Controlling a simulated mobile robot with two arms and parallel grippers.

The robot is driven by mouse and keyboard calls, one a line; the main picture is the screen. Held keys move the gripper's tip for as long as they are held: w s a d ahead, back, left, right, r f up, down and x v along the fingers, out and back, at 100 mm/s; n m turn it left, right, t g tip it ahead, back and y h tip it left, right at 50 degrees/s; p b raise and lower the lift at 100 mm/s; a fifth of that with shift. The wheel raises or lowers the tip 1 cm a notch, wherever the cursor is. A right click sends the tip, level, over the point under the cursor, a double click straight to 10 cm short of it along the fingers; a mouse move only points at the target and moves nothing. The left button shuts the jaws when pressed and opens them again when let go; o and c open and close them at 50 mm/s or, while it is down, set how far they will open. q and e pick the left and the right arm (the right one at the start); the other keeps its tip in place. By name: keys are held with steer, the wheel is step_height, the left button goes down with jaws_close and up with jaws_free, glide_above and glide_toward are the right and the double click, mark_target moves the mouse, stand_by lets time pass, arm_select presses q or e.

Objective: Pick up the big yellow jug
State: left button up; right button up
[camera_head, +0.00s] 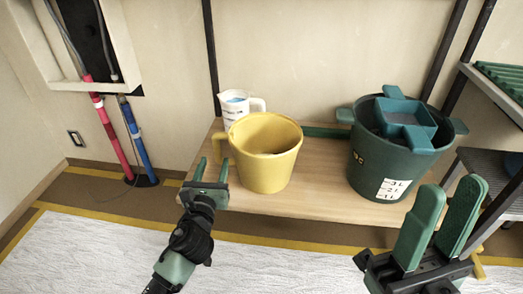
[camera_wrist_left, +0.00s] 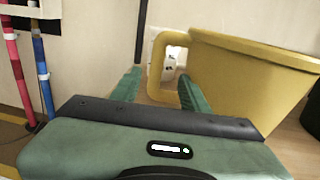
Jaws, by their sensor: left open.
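The big yellow jug (camera_head: 264,160) stands upright on the wooden shelf, its handle (camera_head: 221,148) facing left. My left gripper (camera_head: 212,172) is open just in front of and below the handle. In the left wrist view the jug (camera_wrist_left: 245,75) fills the right side, and its handle (camera_wrist_left: 160,72) shows beyond and between the open fingers (camera_wrist_left: 160,90). The fingers are not closed on it. My right gripper (camera_head: 446,220) is at the lower right, its two green fingers apart and nothing between them.
A small white measuring jug (camera_head: 236,106) stands behind the yellow jug. Dark metal posts and a rack (camera_head: 495,90) are at right. Red and blue poles (camera_head: 134,138) stand left.

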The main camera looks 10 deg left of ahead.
mark_target(216, 152)
arm_select(q)
steer(key=shift+w+b, duration=0.3)
steer(key=shift+w, duration=0.55)
steer(key=w+b, duration=0.1)
steer(key=w, duration=0.2)
steer(key=w+a+b, duration=0.1)
steer(key=w, duration=0.1)
steer(key=shift+w+f+b, duration=0.15)
steer(key=shift+b, duration=0.2)
steer(key=shift+w, duration=0.2)
jaws_close()
steer(key=shift+r, duration=0.2)
